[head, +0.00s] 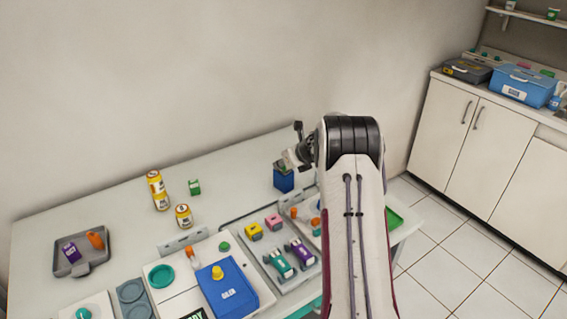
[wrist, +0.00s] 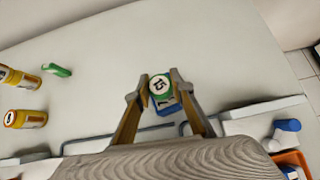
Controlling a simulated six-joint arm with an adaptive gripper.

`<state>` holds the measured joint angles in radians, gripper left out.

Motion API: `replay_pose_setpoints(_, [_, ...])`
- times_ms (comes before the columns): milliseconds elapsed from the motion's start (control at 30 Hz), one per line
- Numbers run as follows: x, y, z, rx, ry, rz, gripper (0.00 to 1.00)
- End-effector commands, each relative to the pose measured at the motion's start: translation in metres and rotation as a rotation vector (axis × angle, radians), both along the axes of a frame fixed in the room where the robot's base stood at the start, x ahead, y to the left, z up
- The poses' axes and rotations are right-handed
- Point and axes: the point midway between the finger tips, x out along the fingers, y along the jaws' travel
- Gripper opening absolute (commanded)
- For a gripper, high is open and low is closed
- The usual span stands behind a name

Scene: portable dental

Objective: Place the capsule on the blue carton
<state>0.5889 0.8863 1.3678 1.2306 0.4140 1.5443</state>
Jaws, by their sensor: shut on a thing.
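The capsule (wrist: 161,87), green with a white numbered face, is between the two fingers of my gripper (wrist: 160,88) in the wrist view. My gripper is shut on it. The blue carton (wrist: 168,109) shows just below and behind the capsule in that view, partly hidden by it. In the head view the blue carton (head: 284,181) stands upright near the table's back edge, with my gripper (head: 284,164) right over its top. The capsule is mostly hidden there. I cannot tell whether it touches the carton.
A grey tray (head: 66,266) is at the far left. A blue case (head: 243,294) and several coloured pieces lie in front. The table (head: 120,212) around the carton is largely clear.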

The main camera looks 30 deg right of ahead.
Motion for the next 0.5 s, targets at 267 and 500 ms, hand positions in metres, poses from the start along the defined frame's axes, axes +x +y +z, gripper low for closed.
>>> replay_pose_setpoints(267, [0.0000, 0.0000, -0.0009, 0.000, 0.000, 0.000, 0.39])
replay_pose_setpoints(500, [0.0000, 0.0000, -0.0003, 0.000, 0.000, 0.000, 0.39])
